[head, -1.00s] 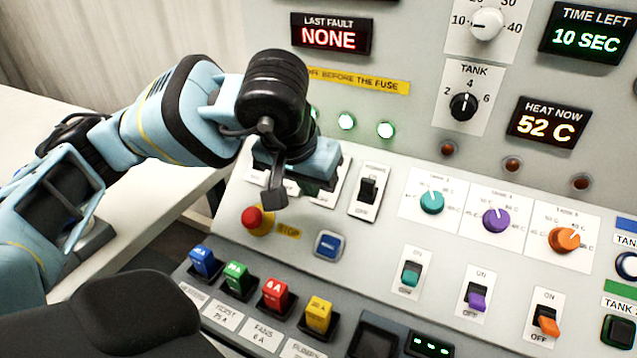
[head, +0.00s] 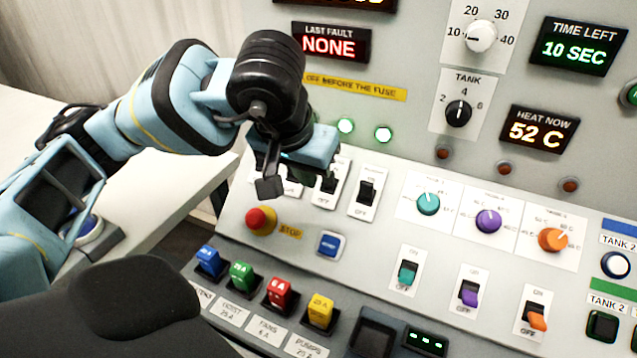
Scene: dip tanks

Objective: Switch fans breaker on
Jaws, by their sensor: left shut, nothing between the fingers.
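A row of black breaker switches runs across the upper part of the sloped panel. The rightmost breaker (head: 367,191) is in plain view, with OFF printed below it. The breaker to its left (head: 331,183) is partly covered by my left gripper. The breakers farther left are mostly hidden, and the breaker names are too small or covered to read. My left gripper (head: 270,188) is shut and empty, in front of the left part of this row. I cannot tell whether it touches a switch. A red fuse (head: 279,293) stands above the label FANS 6 A. My right gripper is out of view.
A red stop button (head: 259,220) and a blue square button (head: 329,244) lie below the breakers. Blue (head: 209,260), green (head: 241,274) and yellow (head: 320,310) fuses flank the red one. Coloured knobs and rocker switches (head: 407,273) fill the right side.

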